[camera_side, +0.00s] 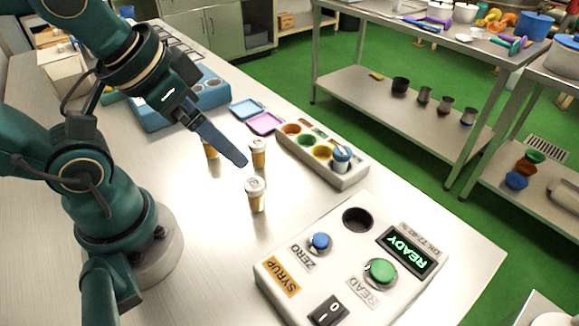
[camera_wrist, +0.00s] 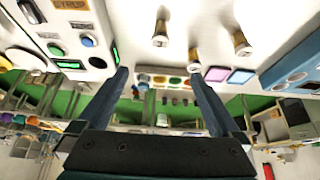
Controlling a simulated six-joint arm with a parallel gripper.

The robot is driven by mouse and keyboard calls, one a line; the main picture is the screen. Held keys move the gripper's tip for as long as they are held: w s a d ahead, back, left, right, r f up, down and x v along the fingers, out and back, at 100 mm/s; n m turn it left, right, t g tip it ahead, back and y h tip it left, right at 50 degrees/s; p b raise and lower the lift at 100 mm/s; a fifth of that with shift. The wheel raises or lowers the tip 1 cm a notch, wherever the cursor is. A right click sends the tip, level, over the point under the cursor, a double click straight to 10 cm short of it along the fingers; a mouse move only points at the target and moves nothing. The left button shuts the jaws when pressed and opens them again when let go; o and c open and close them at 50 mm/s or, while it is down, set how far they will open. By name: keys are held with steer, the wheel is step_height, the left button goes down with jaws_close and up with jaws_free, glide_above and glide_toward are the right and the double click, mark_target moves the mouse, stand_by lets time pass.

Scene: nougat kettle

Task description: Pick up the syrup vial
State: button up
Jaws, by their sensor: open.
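Three amber vials with white caps stand upright on the table: a front vial (camera_side: 255,195), a middle vial (camera_side: 258,153) and a back vial (camera_side: 210,149) partly hidden behind my gripper. Their labels are too small to read, so I cannot tell which is the syrup vial. My gripper (camera_side: 243,161) is open and empty, its fingers pointing down to the right, close to the vials in the side view. In the wrist view my fingers (camera_wrist: 157,76) are spread apart, with three vials (camera_wrist: 160,38) beyond them and nothing between them.
A white machine (camera_side: 390,218) with a SYRUP label, buttons, a round well and a READY display stands at the front right. A white rack (camera_side: 345,180) with coloured wells, a pink tray (camera_side: 265,123), a blue tray (camera_side: 246,109) and a blue block (camera_side: 150,119) lie behind the vials.

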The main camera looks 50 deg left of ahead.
steer(key=c, duration=0.3)
steer(key=shift+c, duration=0.2)
